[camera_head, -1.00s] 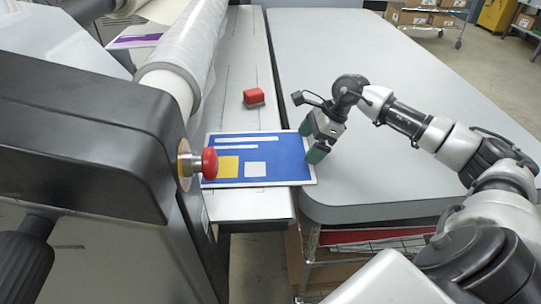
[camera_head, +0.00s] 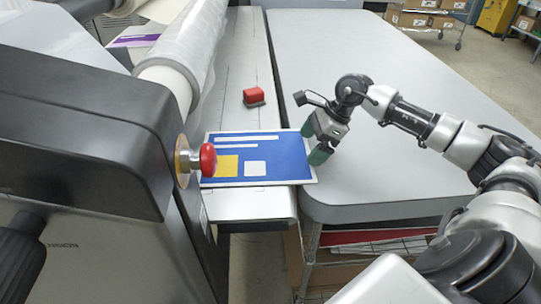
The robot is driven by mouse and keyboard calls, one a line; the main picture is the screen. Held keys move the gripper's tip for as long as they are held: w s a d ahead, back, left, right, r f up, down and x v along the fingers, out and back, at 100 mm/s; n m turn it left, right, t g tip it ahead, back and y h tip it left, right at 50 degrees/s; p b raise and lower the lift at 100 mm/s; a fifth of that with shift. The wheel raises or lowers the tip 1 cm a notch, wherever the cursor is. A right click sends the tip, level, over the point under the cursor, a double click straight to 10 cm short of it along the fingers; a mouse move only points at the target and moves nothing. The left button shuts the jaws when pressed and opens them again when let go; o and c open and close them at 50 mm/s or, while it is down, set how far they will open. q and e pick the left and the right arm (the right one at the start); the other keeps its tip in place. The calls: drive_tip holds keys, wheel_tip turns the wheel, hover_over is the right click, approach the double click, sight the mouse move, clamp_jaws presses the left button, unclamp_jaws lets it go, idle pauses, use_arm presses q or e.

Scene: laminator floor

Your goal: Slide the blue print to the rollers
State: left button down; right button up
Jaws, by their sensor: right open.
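The blue print (camera_head: 281,159) lies flat on the laminator's feed table (camera_head: 250,203). It has white stripes, a yellow square and a pale square. Its left end is partly hidden behind the red knob and the black side housing. The clear-film roller (camera_head: 187,65) runs along the left of the feed table. My right gripper (camera_head: 311,142) is at the print's right edge, with its green fingertips low and apart, one near the upper right corner and one further down. It is open, and I cannot tell whether it touches the print. My left gripper is not in view.
A red block (camera_head: 253,96) sits on the feed table beyond the print. The red knob (camera_head: 208,159) sticks out from the black housing (camera_head: 85,135). A wide grey table (camera_head: 400,140) to the right is clear under my arm. A purple print (camera_head: 135,40) lies past the roller.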

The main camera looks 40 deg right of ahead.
sight(266, 153)
drive_tip(key=shift+w+a+p, duration=0.3)
drive_tip(key=shift+w+a, duration=0.1)
drive_tip(key=shift+a, duration=0.35)
drive_tip(key=shift+w+a+p, duration=0.3)
drive_tip(key=shift+w+a, duration=0.15)
drive_tip(key=shift+a, duration=0.25)
drive_tip(key=shift+w+a+p, duration=0.3)
drive_tip(key=shift+w+a, duration=0.1)
drive_tip(key=shift+a, duration=0.35)
idle(0.4)
drive_tip(key=shift+w+a+f+p, duration=0.15)
drive_tip(key=shift+w+a, duration=0.35)
drive_tip(key=shift+a, duration=0.35)
drive_tip(key=shift+w+a+r+p, duration=0.15)
drive_tip(key=shift+w+a, duration=0.4)
drive_tip(key=shift+a, duration=0.35)
drive_tip(key=shift+w+a+f+p, duration=0.15)
drive_tip(key=shift+w+a, duration=0.35)
drive_tip(key=shift+a, duration=0.35)
idle(1.1)
drive_tip(key=shift+s+d, duration=0.15)
drive_tip(key=shift+d, duration=0.25)
idle(0.4)
drive_tip(key=shift+s+d, duration=0.1)
drive_tip(key=shift+d, duration=0.1)
idle(0.4)
